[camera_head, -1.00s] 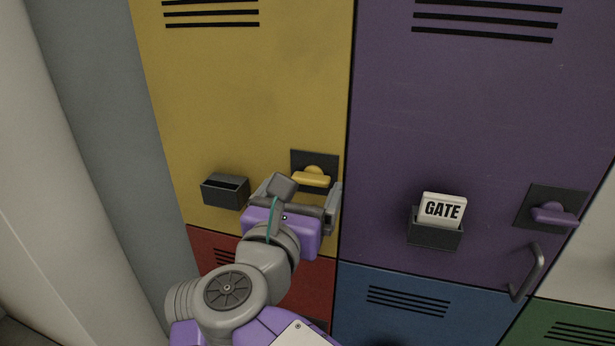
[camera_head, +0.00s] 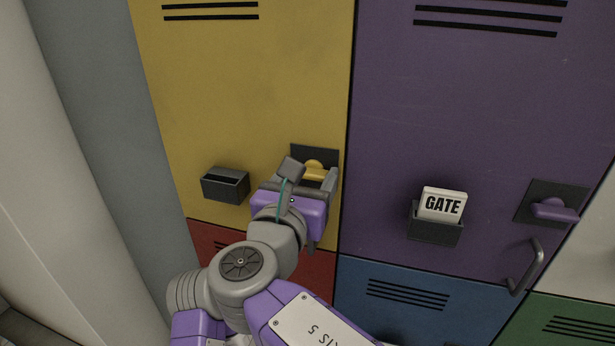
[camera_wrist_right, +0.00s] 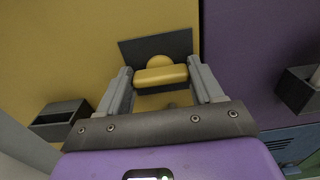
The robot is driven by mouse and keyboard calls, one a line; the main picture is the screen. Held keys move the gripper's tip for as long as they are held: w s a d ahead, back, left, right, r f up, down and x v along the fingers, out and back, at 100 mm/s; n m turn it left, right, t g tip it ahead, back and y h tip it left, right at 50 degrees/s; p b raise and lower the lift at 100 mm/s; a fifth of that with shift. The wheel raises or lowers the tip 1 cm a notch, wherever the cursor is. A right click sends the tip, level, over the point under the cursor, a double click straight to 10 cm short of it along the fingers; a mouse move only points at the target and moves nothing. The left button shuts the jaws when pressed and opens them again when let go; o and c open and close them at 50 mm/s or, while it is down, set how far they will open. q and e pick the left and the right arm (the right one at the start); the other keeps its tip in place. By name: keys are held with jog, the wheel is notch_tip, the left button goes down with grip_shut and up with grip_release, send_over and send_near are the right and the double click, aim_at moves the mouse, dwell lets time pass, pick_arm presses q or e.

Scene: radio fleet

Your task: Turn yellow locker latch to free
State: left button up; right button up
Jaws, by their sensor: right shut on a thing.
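The yellow locker (camera_head: 250,90) fills the left of the head view. Its yellow latch (camera_head: 315,172) sits on a dark plate (camera_head: 328,155) near the door's right edge, with the bar lying roughly level. In the right wrist view, the latch bar (camera_wrist_right: 160,76) lies between the fingers of my right gripper (camera_wrist_right: 160,85). My right gripper (camera_head: 312,180) is shut on the latch bar, a finger at each end. The gripper hides part of the latch in the head view. My left gripper is not in view.
An empty dark card holder (camera_head: 225,186) is left of the latch. The purple locker (camera_head: 450,110) to the right has a GATE card (camera_head: 443,204) in a holder, a purple latch (camera_head: 554,210) and a grey handle (camera_head: 529,268). Red (camera_head: 208,255) and blue (camera_head: 400,330) lockers lie below.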

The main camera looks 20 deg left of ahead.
jog(key=m+b, duration=0.3)
jog(key=shift+f+m, duration=0.15)
jog(key=shift+m, duration=0.25)
jog(key=m+b, duration=0.3)
jog(key=m, duration=0.1)
jog(key=shift+d+m, duration=0.15)
jog(key=shift+m, duration=0.15)
jog(key=m+b, duration=0.3)
jog(key=m, duration=0.1)
jog(key=shift+m+b, duration=1.25)
jog(key=shift+m, duration=1.55)
jog(key=o, duration=1.1)
jog(key=shift+c, duration=0.2)
